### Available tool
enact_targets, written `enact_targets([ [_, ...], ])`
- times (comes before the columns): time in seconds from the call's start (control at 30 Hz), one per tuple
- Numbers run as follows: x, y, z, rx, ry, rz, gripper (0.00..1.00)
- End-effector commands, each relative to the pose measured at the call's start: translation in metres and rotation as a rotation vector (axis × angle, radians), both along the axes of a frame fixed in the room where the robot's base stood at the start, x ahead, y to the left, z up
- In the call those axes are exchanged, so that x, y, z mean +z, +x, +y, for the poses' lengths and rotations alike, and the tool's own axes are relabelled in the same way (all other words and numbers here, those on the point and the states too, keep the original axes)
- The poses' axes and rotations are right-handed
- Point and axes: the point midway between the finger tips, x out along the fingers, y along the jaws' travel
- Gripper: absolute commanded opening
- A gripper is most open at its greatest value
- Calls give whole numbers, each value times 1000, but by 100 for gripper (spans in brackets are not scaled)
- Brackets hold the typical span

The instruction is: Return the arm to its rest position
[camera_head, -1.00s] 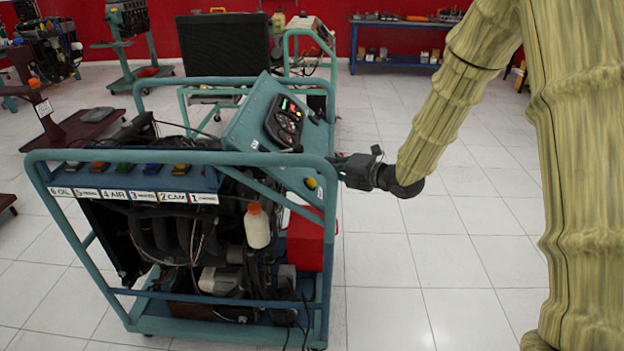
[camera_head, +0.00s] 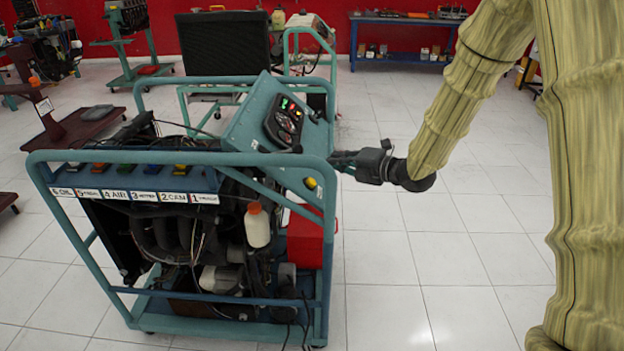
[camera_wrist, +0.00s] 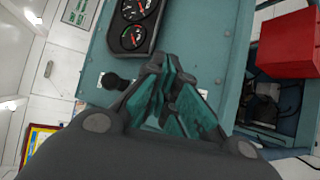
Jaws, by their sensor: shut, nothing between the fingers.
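My arm (camera_head: 455,110), in a ribbed yellowish cover, comes in from the right in the head view and reaches left. My gripper (camera_head: 340,160) is at the right side of the teal engine trainer, close to its control panel (camera_head: 284,122); the head view does not show whether it touches the frame. In the wrist view my gripper (camera_wrist: 172,92) is shut and empty, its fingertips together in front of the teal panel (camera_wrist: 195,45). Round gauges (camera_wrist: 133,35) and a black knob (camera_wrist: 117,81) show just beyond the fingers.
The engine trainer's tube frame (camera_head: 180,157) stands left of my arm. A red box (camera_head: 305,238) sits inside it and also shows in the wrist view (camera_wrist: 288,42). Tiled floor (camera_head: 440,260) is clear to the right. A blue bench (camera_head: 400,58) stands at the back wall.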

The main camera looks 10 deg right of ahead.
Motion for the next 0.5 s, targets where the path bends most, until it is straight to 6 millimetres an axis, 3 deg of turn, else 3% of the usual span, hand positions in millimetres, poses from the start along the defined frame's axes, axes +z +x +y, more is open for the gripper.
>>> enact_targets([
  [0.17, -25, -2, -7, -43, 16, 49, 0],
  [0.37, -106, -13, -34, -213, 73, 209, 0],
  [0.5, -166, -33, -53, -357, 128, 343, 0],
])
